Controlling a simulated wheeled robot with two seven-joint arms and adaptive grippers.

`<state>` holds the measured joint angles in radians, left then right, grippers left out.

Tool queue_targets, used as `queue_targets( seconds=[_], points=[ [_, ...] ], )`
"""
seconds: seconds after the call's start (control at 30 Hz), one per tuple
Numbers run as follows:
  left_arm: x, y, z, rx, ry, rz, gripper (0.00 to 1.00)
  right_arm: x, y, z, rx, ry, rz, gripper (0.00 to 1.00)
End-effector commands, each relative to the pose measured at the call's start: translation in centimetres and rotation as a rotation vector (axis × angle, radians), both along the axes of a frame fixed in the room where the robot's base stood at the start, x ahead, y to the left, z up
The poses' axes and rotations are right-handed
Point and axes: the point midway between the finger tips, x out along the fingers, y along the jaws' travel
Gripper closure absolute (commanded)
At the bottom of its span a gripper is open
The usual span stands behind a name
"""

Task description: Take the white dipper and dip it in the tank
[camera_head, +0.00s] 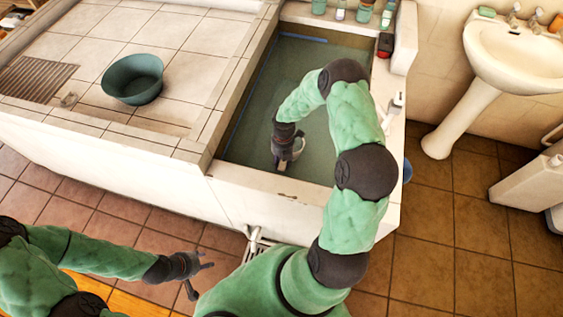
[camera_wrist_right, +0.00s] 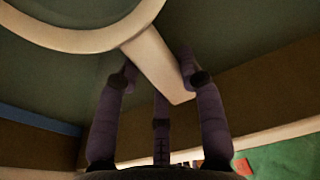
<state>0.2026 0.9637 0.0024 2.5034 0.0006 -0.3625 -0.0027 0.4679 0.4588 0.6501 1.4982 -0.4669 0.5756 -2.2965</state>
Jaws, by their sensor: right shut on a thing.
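The white dipper (camera_head: 298,147) is inside the tank (camera_head: 268,188), low over or in the green water; I cannot tell whether it touches the water. My right gripper (camera_head: 283,153) is shut on its handle and partly hides it in the head view. In the right wrist view the dipper's handle (camera_wrist_right: 160,66) lies between the fingers of my right gripper (camera_wrist_right: 158,78), with part of its round rim at the upper left. My left gripper (camera_head: 201,278) is open and empty, over the floor in front of the basin.
A green bowl (camera_head: 133,79) stands on the tiled counter (camera_head: 195,35) left of the tank. Bottles and jars (camera_head: 340,10) line the tank's back ledge. A white pedestal sink (camera_head: 500,60) stands at the right. The tank's walls surround my right gripper.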

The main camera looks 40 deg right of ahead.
Motion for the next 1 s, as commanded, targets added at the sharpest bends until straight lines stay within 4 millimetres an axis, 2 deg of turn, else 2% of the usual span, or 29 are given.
queue_targets(
  seconds=[0.8,1.0],
  points=[
    [0.0,0.0,4.0,0.0,0.0,0.0,0.6,0.1,0.0,4.9,0.0,-0.003,0.0,1.0],
    [0.0,0.0,4.0,0.0,0.0,0.0,0.6,0.1,0.0,5.0,0.0,-0.001,0.0,1.0]
  ],
)
